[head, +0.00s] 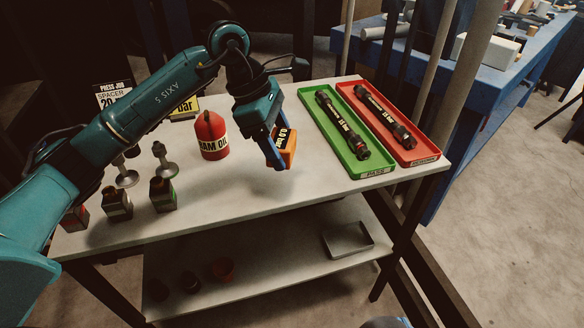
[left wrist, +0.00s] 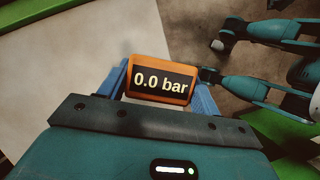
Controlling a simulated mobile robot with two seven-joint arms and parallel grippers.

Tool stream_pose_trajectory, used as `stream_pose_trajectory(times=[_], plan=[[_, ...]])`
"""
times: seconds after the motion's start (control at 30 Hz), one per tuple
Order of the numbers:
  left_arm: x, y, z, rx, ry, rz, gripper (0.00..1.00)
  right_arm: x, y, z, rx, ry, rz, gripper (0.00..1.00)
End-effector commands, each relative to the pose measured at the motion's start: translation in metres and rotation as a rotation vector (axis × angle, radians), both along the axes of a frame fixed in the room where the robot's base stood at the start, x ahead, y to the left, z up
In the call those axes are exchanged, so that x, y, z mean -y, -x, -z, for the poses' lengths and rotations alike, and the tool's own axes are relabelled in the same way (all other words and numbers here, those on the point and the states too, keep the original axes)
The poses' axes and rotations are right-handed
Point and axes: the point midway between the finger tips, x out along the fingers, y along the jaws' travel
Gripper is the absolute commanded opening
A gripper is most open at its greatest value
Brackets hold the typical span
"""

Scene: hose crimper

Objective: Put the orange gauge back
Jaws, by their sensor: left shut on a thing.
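The orange gauge (head: 288,151) is held between the blue fingers of my left gripper (head: 278,147), above the pale tabletop (head: 240,187). In the left wrist view the gauge (left wrist: 161,80) sits between the two fingers of the left gripper (left wrist: 161,88), and its dark display reads "0.0 bar". In the head view the gauge is tilted and partly covered by the near finger. No contact with the table is clear. My right gripper does not show.
A red oil bottle (head: 211,136) stands left of the gripper. A green tray (head: 377,171) and a red tray (head: 425,155), each holding a hose, lie to the right. Several small dark blocks, including one block (head: 162,195), stand at front left. The front middle tabletop is clear.

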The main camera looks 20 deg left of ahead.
Motion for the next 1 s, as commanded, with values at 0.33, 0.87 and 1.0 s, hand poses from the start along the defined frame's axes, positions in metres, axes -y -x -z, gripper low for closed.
stream_pose_trajectory(times=[0.33, 0.87, 1.0], plan=[[0.006, -0.047, -0.006, 0.0, 0.006, -0.882, 0.27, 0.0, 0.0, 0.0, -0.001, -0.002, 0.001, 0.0], [0.001, -0.064, 0.037, -0.008, 0.0, -1.274, 0.27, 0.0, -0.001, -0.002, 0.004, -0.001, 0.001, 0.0], [0.001, -0.065, 0.052, -0.005, 0.003, -1.272, 0.27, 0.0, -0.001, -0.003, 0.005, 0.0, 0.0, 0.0]])
